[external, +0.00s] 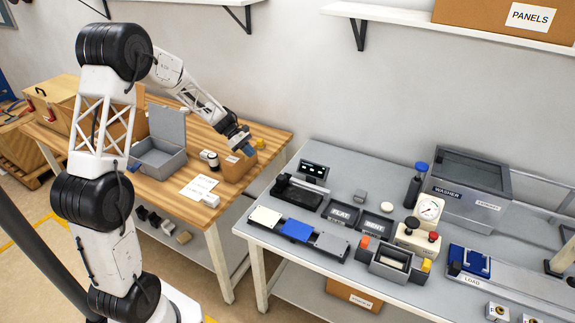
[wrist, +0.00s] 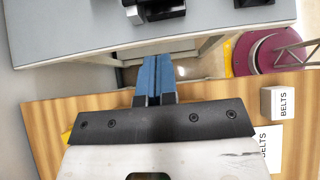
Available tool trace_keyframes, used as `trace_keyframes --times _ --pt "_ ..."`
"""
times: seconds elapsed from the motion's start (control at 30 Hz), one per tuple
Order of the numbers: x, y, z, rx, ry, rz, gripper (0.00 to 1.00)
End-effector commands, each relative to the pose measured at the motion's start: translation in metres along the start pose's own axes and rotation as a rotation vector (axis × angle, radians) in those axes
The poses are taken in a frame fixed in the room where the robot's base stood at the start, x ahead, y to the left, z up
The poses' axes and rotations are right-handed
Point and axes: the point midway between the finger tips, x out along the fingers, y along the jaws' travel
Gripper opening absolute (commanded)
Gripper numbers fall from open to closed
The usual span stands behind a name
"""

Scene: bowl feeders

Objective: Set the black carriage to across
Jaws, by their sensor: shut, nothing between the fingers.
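A black block on a dark track (external: 297,193), probably the black carriage, sits at the left back of the grey table in the external view. A small dark display panel (external: 314,170) stands behind it. Its exact setting is too small to read. At the top of the wrist view a black part (wrist: 157,10) on the grey table is cut off by the frame edge; it may be the same thing. My gripper (external: 248,151) is above the wooden table's right end, left of the black block and apart from it. Its blue fingers (wrist: 155,72) are together and hold nothing.
A cardboard box (external: 236,168) stands just below my gripper. A gap separates the wooden table (external: 160,190) from the grey table (external: 262,235). White, blue and grey plates (external: 297,229) lie in front of the black block. Trays marked FLAT (external: 341,212) and DENT lie to its right.

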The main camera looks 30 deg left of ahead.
Motion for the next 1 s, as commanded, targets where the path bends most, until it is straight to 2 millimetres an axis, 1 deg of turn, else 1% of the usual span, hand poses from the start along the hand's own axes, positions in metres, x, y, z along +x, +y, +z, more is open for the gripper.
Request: trace_keyframes --times 0.37,0.57,0.77,1.0 --pt "0.001 0.000 0.000 0.000 0.000 0.000 0.00" --pt "0.009 0.000 0.001 0.000 -0.001 -0.001 0.00" --pt "0.029 0.000 0.000 -0.001 0.000 -0.002 0.00" --pt "0.065 -0.001 0.000 0.000 0.000 -0.003 0.00"
